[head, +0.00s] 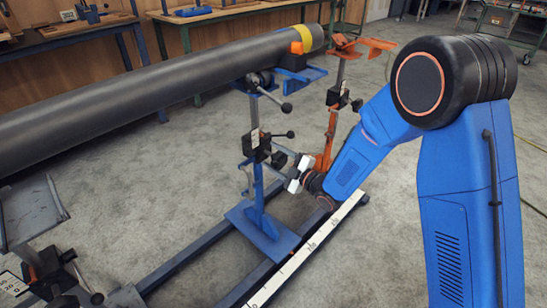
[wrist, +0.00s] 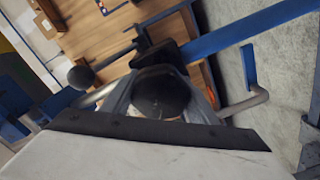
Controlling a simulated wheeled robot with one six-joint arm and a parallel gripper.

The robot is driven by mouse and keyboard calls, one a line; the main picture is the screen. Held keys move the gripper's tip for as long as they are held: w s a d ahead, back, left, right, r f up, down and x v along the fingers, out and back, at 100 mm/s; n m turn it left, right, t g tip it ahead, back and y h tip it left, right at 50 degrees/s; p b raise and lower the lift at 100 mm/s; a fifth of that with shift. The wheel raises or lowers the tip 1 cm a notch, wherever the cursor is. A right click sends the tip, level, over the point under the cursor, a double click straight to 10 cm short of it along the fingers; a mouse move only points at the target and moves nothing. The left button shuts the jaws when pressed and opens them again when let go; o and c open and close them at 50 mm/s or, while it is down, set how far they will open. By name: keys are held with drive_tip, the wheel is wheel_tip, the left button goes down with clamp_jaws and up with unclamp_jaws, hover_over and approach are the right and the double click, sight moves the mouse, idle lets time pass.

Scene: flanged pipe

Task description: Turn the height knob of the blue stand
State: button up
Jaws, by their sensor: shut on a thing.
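The blue stand (head: 256,188) stands upright on its blue base plate, under the pipe's far end. Its black clamp (head: 252,142) on the post bears a white scale label and levers with black ball ends. My gripper (head: 285,164) reaches in from the right, at the clamp's lower right side. In the wrist view a round black knob (wrist: 160,92) sits between the grey fingers (wrist: 160,103), which are shut on it. In the head view the gripper mostly hides this knob. A ball-ended lever (wrist: 80,77) shows left of the fingers in the wrist view.
A grey pipe (head: 150,88) with a yellow end band (head: 314,38) runs above. An orange stand (head: 333,115) stands close behind my gripper. Dark floor rails and a white ruler strip (head: 310,246) lie below. Workbenches (head: 70,42) line the back wall.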

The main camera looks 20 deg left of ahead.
drive_tip(key=o, duration=1)
drive_tip(key=shift+o, duration=0.2)
drive_tip(key=v, duration=1.7)
drive_tip(key=shift+d, duration=0.15)
